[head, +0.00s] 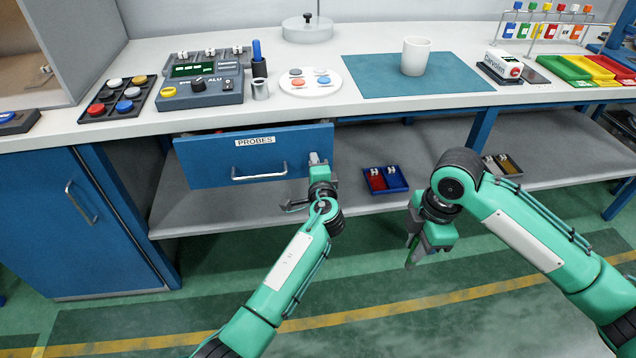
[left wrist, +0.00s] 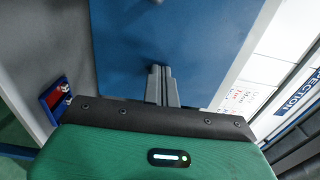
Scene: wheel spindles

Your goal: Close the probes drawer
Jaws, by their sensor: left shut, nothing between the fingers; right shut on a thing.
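The blue probes drawer (head: 210,165), labelled PROBES, stands partly out from under the bench top, with a narrow dark gap above its front. Its metal handle (head: 260,175) is mid-front. My left gripper (head: 315,157) is shut and empty at the right end of the drawer front. In the left wrist view its closed fingertips (left wrist: 160,70) point at the blue drawer front (left wrist: 195,40), at or very near its surface; contact is unclear. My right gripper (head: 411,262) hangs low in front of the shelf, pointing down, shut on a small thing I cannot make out.
The bench top (head: 320,115) carries a meter (head: 200,85), a white disc (head: 310,90) and a mug (head: 415,56) on a teal mat (head: 365,80). A blue bin (head: 385,190) stands on the lower shelf. A blue cabinet (head: 60,220) is at left. The floor ahead is clear.

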